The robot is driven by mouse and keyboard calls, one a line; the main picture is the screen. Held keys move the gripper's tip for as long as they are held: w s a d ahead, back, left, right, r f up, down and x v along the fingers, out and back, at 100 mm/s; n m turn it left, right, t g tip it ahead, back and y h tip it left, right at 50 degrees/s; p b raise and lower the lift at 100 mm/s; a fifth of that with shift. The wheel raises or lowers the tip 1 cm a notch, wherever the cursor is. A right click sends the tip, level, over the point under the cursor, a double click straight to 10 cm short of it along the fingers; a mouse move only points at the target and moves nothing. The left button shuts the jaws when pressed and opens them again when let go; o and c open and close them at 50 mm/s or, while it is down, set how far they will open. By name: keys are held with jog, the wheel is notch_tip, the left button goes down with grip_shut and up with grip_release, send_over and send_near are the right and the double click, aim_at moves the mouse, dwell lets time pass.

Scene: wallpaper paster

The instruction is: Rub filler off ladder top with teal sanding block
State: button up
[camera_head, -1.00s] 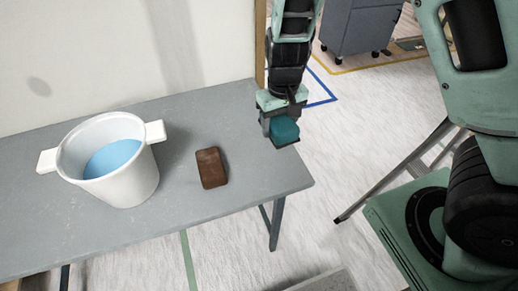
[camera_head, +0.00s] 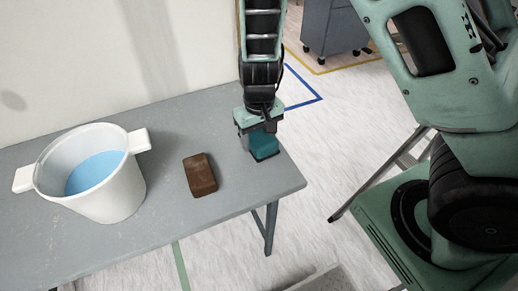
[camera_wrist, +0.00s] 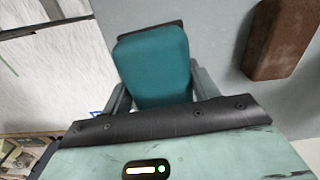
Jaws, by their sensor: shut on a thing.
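The teal sanding block (camera_head: 264,146) is held in my gripper (camera_head: 254,137), over the right end of the grey table (camera_head: 228,183). The head view does not show clearly whether its dark underside touches the tabletop. In the wrist view the teal block (camera_wrist: 155,65) sits between my gripper's two fingers (camera_wrist: 156,88), which are shut on it. A ladder top with filler on it cannot be made out in either view.
A reddish-brown block (camera_head: 200,175) lies on the table left of my gripper. A white two-handled bucket (camera_head: 112,194) with blue contents stands further left. A grey wheeled cabinet (camera_head: 335,28) stands behind. A metal leg (camera_head: 378,178) slants beyond the table's right end.

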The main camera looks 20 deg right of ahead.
notch_tip(320, 180, down, 4)
jog(key=shift+f, duration=0.1)
jog(key=shift+f+b, duration=0.55)
jog(key=shift+f, duration=0.1)
jog(key=o, duration=1)
